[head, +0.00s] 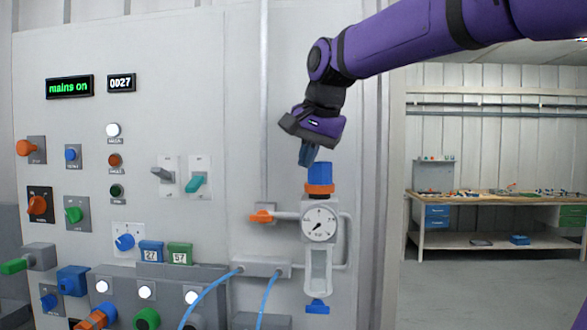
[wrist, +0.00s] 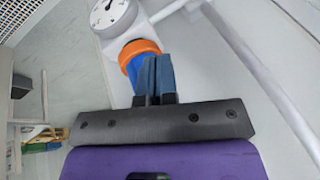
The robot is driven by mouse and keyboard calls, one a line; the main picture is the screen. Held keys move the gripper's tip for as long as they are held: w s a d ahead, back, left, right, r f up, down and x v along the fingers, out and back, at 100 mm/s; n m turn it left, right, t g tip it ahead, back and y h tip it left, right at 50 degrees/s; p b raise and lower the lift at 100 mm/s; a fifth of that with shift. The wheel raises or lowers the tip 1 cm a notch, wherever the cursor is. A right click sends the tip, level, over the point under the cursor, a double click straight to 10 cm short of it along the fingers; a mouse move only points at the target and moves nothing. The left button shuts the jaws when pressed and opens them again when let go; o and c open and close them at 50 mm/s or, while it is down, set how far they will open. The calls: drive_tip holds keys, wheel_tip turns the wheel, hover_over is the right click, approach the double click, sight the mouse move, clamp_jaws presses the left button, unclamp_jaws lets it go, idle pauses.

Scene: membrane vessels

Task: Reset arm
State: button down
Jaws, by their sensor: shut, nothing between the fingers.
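My purple arm reaches in from the upper right of the head view. My gripper (head: 308,160) points down, just above the blue cap (head: 320,173) of the gauge unit, and holds nothing. In the wrist view my gripper (wrist: 157,60) has its fingers together, and they overlap part of the blue cap (wrist: 131,66) with its orange ring (wrist: 139,47). I cannot tell whether the fingertips touch the cap. The round gauge (head: 319,224) sits below the cap, with a clear vessel (head: 318,268) under it.
A control panel (head: 140,60) with knobs, switches and lamps fills the left. An orange-handled valve (head: 261,217) and pipes stand beside the gauge. Blue hoses (head: 210,291) run below. A workbench (head: 490,195) stands at the back right, with open floor (head: 480,290) before it.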

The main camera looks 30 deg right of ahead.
drive_tip(key=s+a+f+n, duration=0.2)
drive_tip(key=s+f+n, duration=0.8)
drive_tip(key=s+f, duration=0.8)
drive_tip(key=shift+s+a, duration=0.25)
drive_tip(key=shift+s, duration=0.35)
